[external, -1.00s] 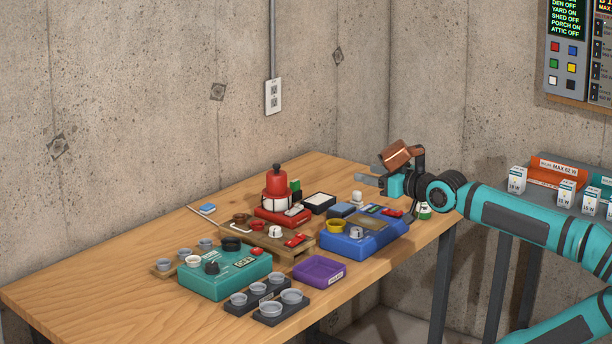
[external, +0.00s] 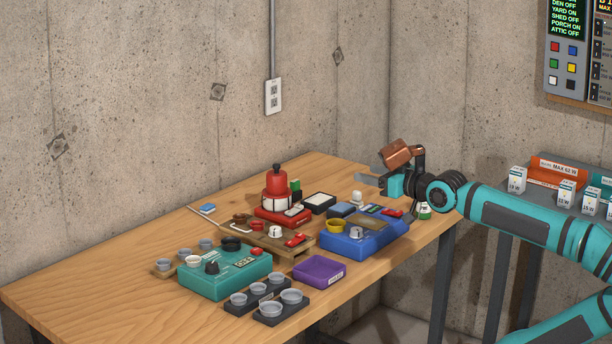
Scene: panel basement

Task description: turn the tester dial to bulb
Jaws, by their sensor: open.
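A blue box (external: 350,249) stands near the right end of the table. It has a yellow ring socket (external: 335,226), a pale dial (external: 357,232) and a brownish panel on top. A teal box (external: 222,283) with a dark dial (external: 211,267), a black ring and a small display stands further left. Which box is the tester, and where either dial points, is too small to tell. My gripper (external: 366,183) is open and empty, above and behind the blue box, apart from it, its fingers pointing left.
A purple tray (external: 320,281) and dark holders with grey cups (external: 267,313) stand along the front edge. The left of the table is clear.

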